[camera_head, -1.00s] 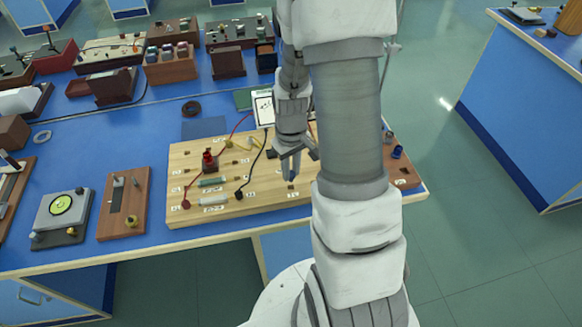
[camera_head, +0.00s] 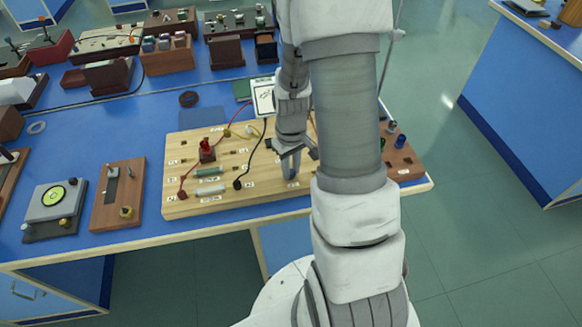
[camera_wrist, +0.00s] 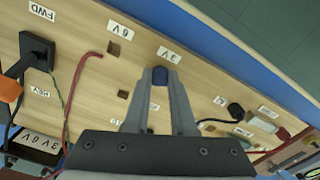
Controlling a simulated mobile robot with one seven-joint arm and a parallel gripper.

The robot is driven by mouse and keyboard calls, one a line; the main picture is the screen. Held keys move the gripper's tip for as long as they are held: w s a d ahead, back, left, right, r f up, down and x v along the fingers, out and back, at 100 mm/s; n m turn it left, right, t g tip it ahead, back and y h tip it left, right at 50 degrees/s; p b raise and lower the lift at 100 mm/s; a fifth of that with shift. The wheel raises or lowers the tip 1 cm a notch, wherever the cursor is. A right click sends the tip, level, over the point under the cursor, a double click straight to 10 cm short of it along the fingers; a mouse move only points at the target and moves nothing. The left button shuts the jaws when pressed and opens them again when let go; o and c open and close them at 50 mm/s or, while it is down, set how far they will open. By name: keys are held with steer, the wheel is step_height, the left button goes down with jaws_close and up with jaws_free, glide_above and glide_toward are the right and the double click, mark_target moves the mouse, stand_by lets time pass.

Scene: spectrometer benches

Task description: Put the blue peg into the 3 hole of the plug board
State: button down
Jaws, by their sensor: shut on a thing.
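The light wooden plug board (camera_head: 235,205) lies on the blue bench; it also shows in the wrist view (camera_wrist: 200,82). My gripper (camera_head: 291,174) points down over its front right part. In the wrist view my gripper (camera_wrist: 160,80) is shut on the blue peg (camera_wrist: 160,76), whose top shows between the fingertips. The peg is right beside a label reading 3 V (camera_wrist: 169,54). The hole by that label is hidden under the peg and fingers. I cannot tell whether the peg's lower end is above the hole or in it.
Open square holes (camera_wrist: 113,49) show near the 6 V label. A red lead (camera_wrist: 78,85), a black plug (camera_wrist: 235,110) and a black block (camera_wrist: 37,48) are on the board. A brown peg holder (camera_head: 405,165) stands at right. A dial instrument (camera_head: 53,205) sits at left.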

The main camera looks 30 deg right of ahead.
steer(key=c, duration=0.7)
jaws_free()
steer(key=shift+o, duration=0.2)
steer(key=shift+r, duration=0.15)
step_height(320, 180, up, 17)
steer(key=p, duration=0.2)
steer(key=shift+r, duration=0.15)
steer(key=s+a+r+m+t, duration=0.1)
steer(key=s+a+r+t, duration=0.4)
steer(key=s+a+r, duration=0.5)
step_height(320, 180, up, 3)
steer(key=shift+s+a+r+t, duration=0.1)
steer(key=shift+s+a+t, duration=0.2)
steer(key=shift+s, duration=0.9)
